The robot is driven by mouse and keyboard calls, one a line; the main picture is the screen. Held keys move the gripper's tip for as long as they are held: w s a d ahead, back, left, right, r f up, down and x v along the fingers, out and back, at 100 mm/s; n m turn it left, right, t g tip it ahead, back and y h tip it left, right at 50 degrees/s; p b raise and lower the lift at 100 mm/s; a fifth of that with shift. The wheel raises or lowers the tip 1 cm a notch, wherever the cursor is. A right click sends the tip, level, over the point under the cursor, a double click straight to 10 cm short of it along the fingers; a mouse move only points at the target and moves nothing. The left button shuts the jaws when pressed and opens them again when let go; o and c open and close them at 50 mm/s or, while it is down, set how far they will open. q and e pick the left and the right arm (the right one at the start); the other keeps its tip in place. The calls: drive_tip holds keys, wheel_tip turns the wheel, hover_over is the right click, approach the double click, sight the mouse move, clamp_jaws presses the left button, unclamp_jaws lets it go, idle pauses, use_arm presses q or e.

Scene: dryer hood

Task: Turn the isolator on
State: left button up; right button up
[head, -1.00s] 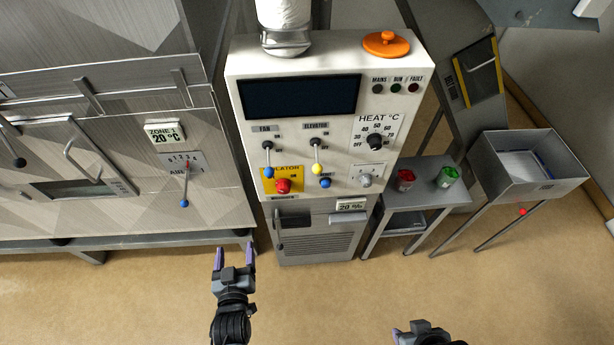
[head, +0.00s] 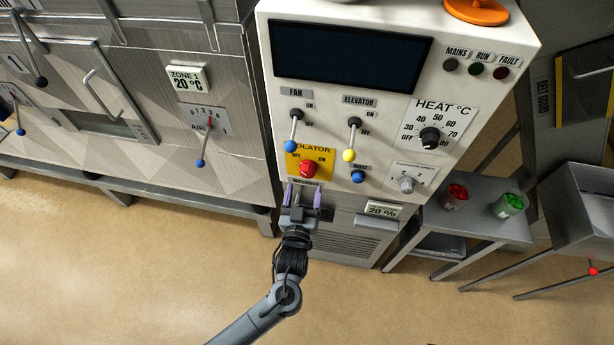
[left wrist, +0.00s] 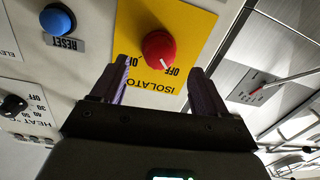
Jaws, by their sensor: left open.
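The isolator is a red knob (head: 309,169) on a yellow plate (head: 293,165) at the lower left of the white control panel's front. In the left wrist view the red knob (left wrist: 158,46) sits upside down, its white mark slanting toward the OFF lettering. My left gripper (head: 303,192) is open and empty, with purple fingers, just below the knob in the head view. In the left wrist view its fingers (left wrist: 160,82) lie to either side of the knob's line, apart from it. My right gripper is not recognisable; only a dark sliver shows at the bottom edge.
The fan lever with blue ball (head: 291,146) hangs close above the knob. The elevator lever with yellow ball (head: 349,155) and the blue reset button (head: 358,176) are to its right. A side table (head: 470,225) carries red and green tubs.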

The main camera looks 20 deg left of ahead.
sight(307, 176)
use_arm(q)
drive_tip(key=shift+x, duration=2.9)
drive_tip(key=shift+c, duration=0.3)
drive_tip(key=c, duration=1)
